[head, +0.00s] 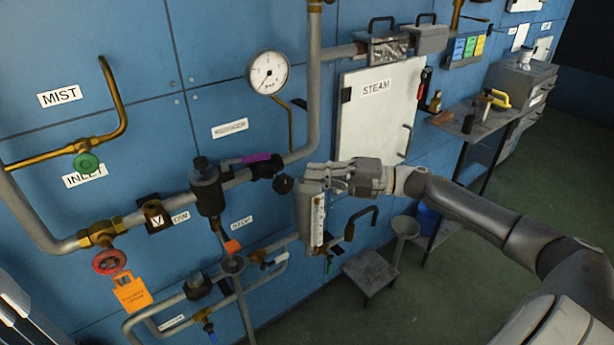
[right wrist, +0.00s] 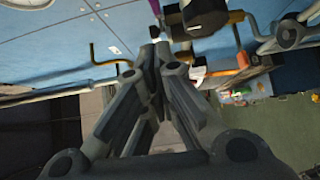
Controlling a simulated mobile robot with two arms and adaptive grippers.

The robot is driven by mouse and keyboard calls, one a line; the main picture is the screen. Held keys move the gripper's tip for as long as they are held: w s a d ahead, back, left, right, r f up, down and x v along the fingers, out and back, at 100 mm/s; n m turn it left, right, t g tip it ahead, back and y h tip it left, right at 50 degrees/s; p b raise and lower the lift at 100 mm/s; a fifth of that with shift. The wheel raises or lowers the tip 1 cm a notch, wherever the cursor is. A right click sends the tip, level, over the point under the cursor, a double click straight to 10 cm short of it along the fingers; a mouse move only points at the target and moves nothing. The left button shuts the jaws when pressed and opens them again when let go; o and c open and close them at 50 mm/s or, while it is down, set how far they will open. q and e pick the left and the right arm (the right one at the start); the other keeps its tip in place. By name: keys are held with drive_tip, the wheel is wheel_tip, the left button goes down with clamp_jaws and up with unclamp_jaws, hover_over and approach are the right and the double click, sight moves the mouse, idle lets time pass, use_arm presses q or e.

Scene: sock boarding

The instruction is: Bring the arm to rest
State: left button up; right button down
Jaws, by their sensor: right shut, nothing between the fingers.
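My right arm (head: 480,205) reaches in from the lower right of the head view, stretched toward the blue panel. My right gripper (head: 318,177) is shut and empty. It is in front of the pipework, by the top of a grey cylinder with a pale scale strip (head: 312,222); I cannot tell whether they touch. In the right wrist view the fingers of the right gripper (right wrist: 158,45) come together at their tips, with nothing between them. My left gripper is not in view.
A blue wall panel (head: 225,85) carries pipes, a round gauge (head: 268,72), a green valve wheel (head: 87,163) and a red valve wheel (head: 109,261). A white STEAM door (head: 378,115) is behind the gripper. A small grey stool (head: 370,271) stands below. Green floor (head: 470,290) lies open beneath the arm.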

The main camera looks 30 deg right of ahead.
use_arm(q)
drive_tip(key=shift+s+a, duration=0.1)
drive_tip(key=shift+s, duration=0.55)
